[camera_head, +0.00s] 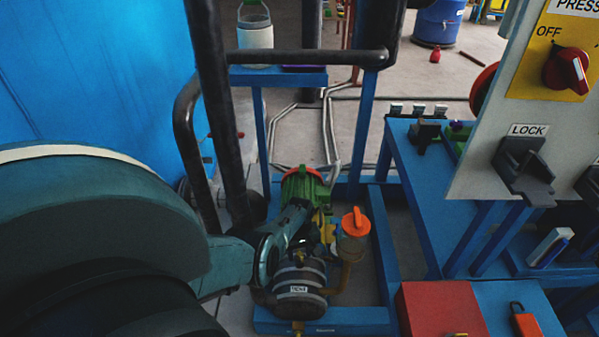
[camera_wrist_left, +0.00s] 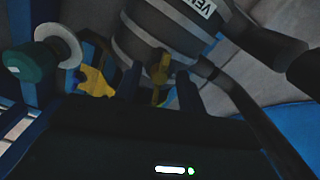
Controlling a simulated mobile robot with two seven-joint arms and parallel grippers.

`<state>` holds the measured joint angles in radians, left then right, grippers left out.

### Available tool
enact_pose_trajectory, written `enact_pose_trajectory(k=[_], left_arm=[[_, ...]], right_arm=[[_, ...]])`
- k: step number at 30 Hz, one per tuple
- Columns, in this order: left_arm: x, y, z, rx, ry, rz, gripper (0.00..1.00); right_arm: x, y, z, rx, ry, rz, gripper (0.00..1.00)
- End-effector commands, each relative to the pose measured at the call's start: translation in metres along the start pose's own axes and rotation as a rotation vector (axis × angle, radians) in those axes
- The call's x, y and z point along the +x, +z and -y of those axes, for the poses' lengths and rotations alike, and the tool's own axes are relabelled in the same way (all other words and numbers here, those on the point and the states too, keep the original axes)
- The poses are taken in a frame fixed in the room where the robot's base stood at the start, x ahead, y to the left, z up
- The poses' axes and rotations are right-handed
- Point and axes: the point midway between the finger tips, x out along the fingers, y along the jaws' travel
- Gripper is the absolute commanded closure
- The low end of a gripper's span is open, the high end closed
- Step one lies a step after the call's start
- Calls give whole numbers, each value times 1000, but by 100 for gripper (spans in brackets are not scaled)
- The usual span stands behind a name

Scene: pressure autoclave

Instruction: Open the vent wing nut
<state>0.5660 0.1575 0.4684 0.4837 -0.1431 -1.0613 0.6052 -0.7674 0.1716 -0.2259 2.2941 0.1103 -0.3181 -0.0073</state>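The vent is a grey banded cylinder (camera_head: 300,272) with a white label, low in the middle of the head view. It also fills the top of the left wrist view (camera_wrist_left: 165,30), where the label reads "VEN". A brass wing nut (camera_wrist_left: 160,70) stands out from it in the wrist view. My left gripper (camera_wrist_left: 159,90) is open, with one dark finger on each side of the nut and visible gaps. In the head view my left gripper (camera_head: 308,247) is just above the cylinder, and the nut cannot be made out clearly there. My right gripper is not in view.
An orange-handled fitting (camera_head: 356,222) stands right of the cylinder, with a green motor (camera_head: 303,184) behind. Dark pipes (camera_head: 215,110) rise at the left. A control panel (camera_head: 548,110) and a red box (camera_head: 440,309) are at the right. A yellow part (camera_wrist_left: 95,80) is left of the fingers.

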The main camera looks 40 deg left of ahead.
Motion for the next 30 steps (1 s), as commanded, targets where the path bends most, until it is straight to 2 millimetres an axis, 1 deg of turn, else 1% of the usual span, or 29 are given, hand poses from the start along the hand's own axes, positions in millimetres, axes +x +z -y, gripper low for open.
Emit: enact_pose_trajectory(k=[2, 5, 8, 11, 15, 18, 21, 24, 30], left_arm=[[-5, 0, 0, 0, 0, 0, 60], [-18, 0, 0, 0, 1, 0, 60], [-38, 0, -1, 1, 1, -1, 60], [-62, 0, 0, 1, 1, -3, 60], [-92, 0, 0, 1, 1, -3, 60], [-109, 0, 0, 1, 1, -1, 60], [-121, 0, 0, 1, 1, -1, 60], [-129, 0, 0, 0, 0, 0, 60], [-132, 0, 0, 0, 0, 0, 60]], right_arm=[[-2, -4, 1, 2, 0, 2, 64], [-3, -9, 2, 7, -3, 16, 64], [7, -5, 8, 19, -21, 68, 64], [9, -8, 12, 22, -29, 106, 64], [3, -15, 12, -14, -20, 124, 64], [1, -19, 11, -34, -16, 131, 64], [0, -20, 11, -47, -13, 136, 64], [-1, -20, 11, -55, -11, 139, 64], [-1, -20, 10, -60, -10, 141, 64]])
